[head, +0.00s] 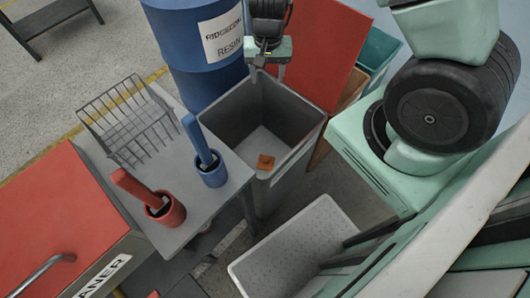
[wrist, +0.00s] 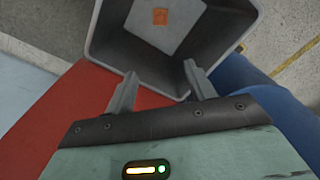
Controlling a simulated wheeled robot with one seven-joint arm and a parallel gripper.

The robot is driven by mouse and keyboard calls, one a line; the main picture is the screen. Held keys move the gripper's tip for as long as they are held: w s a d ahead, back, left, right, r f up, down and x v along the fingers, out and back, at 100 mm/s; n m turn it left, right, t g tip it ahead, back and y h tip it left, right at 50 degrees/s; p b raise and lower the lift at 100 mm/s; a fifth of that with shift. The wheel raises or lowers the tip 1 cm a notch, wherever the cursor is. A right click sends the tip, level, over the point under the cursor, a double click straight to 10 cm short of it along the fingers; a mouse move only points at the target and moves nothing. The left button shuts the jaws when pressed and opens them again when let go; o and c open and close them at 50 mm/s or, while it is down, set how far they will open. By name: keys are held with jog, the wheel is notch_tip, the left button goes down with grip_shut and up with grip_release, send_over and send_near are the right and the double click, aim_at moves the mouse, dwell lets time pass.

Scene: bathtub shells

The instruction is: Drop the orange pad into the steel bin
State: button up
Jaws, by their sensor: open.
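The orange pad (head: 265,162) lies on the floor of the grey steel bin (head: 225,103), toward its front side in the head view. In the wrist view the pad (wrist: 160,16) also shows inside the bin (wrist: 105,30), on the pale bottom. My gripper (head: 267,74) hangs over the bin's back rim in the head view. In the wrist view the fingers of my gripper (wrist: 160,80) are apart with nothing between them, close to the bin's near edge. The pad is well below the fingers and apart from them.
A blue drum (head: 195,45) and a red panel (head: 322,50) flank the bin at the back. To the left is a grey table (head: 212,195) with a wire rack (head: 125,120), a blue pot (head: 211,174) and a red pot (head: 165,211). A white tray (head: 300,245) is in front.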

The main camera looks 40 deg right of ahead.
notch_tip(320, 180, up, 8)
jog(key=p, duration=0.1)
jog(key=shift+p, duration=0.4)
